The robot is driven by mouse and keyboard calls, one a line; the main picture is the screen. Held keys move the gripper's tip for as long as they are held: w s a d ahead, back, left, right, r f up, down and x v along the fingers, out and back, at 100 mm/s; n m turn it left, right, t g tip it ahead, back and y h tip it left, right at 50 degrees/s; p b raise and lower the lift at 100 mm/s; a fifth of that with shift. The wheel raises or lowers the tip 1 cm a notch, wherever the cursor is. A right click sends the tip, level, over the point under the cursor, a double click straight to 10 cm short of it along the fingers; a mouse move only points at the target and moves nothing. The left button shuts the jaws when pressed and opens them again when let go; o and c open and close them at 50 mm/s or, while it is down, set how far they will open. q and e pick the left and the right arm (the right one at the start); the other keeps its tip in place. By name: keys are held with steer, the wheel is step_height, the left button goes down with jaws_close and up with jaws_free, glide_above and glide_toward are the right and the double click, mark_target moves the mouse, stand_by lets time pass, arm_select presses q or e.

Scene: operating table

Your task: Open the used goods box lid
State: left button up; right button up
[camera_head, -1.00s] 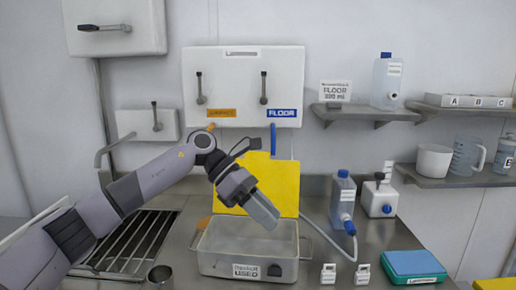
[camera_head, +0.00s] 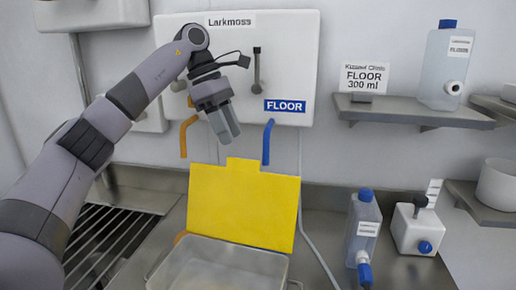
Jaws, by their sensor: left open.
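The used goods box (camera_head: 215,266) is a clear container at the bottom of the head view, its lower part cut off by the frame. Its yellow lid (camera_head: 243,204) stands up at the box's back edge, leaning slightly back, and the box's inside is open to view. My left gripper (camera_head: 229,139) is open and empty, above the lid and in front of the white wall panel, with its fingers pointing down. It appears apart from the lid. My right gripper is not in view.
The white wall panel (camera_head: 300,60) carries a lever, an orange pipe (camera_head: 184,137) and a blue pipe (camera_head: 267,142). A drain grate (camera_head: 95,240) lies left. Shelves hold a jug (camera_head: 446,68) at right.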

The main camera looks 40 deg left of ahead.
mark_target(243, 162)
arm_select(q)
steer(key=shift+w, duration=0.15)
steer(key=shift+f, duration=0.3)
steer(key=shift+x, duration=3.15)
steer(key=shift+d, duration=0.1)
jaws_close()
